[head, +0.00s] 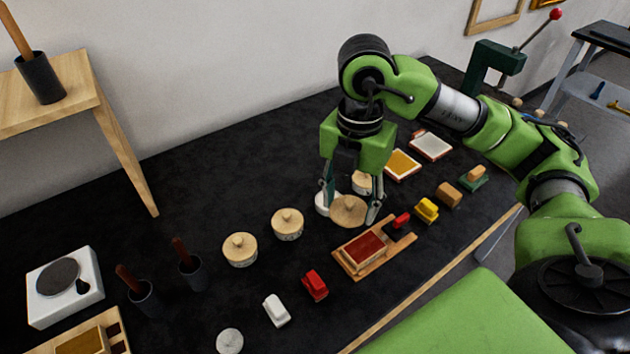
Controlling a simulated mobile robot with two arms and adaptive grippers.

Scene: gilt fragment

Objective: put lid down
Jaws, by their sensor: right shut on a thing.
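My right gripper (348,208) points down over the black worktop, its two fingers on either side of a round wooden lid (348,212) with a small knob. It is shut on the lid. A white round thing (321,205) shows just left of the lid, partly hidden by a finger. A wooden-lidded jar (361,184) stands behind the gripper, partly hidden. Two more wooden-lidded jars (287,224) (240,250) stand to the left. I cannot tell whether the held lid touches anything below it. My left gripper is not in view.
A wooden tray with a red pad (366,250) lies just in front of the gripper. Red (315,285), white (276,310) and yellow (427,210) small blocks stand along the front. Dark cups (191,273) and a white scale-like device (64,286) are left. The back-left worktop is clear.

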